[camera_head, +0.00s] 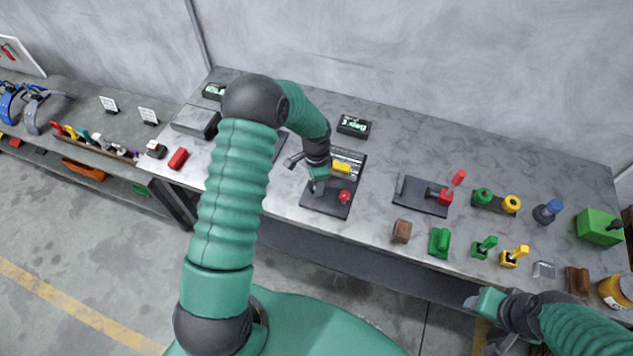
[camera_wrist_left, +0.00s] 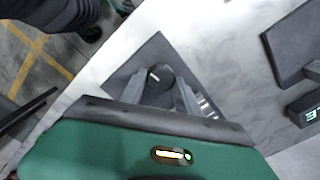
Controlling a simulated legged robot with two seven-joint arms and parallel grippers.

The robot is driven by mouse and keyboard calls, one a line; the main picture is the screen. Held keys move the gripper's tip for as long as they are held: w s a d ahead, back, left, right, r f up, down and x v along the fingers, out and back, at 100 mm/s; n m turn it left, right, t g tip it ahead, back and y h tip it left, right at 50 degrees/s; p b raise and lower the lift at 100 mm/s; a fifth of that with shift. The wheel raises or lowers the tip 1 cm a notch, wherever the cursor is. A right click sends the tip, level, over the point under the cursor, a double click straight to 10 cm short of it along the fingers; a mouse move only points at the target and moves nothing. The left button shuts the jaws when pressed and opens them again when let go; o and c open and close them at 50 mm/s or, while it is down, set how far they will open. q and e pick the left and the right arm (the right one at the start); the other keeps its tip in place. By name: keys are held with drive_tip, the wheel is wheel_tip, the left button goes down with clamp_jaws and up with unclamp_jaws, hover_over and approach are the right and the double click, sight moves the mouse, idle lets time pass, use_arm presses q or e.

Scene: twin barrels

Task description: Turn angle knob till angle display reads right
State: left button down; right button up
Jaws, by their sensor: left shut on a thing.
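The knob (camera_wrist_left: 160,76) is dark and round with a white pointer line, on a dark base plate (camera_head: 325,205). My left gripper (camera_head: 318,187) reaches down over the left part of this plate. In the left wrist view its two grey fingers (camera_wrist_left: 159,92) are shut on the knob, one on each side. In the head view the gripper hides the knob. A black display with green characters (camera_head: 354,126) stands behind the plate; its reading is too small to tell. My right gripper (camera_head: 482,301) is at the bottom right, by the table's front edge; its jaws are unclear.
A red knob (camera_head: 344,197) and a yellow block (camera_head: 341,168) sit close to my left gripper. Another plate with a red lever (camera_head: 445,196) is to the right. Several coloured parts line the right of the grey table (camera_head: 400,150). Another display (camera_head: 214,91) is far left.

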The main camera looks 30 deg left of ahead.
use_arm(q)
drive_tip(key=shift+w+a+r+m, duration=0.1)
drive_tip(key=shift+m, duration=0.7)
drive_tip(key=c, duration=1)
unclamp_jaws()
drive_tip(key=shift+c, duration=0.2)
drive_tip(key=shift+o, duration=0.7)
wheel_tip(320, 180, up, 17)
drive_tip(key=b, duration=0.2)
drive_tip(key=shift+f, duration=0.2)
drive_tip(key=shift+a, duration=0.1)
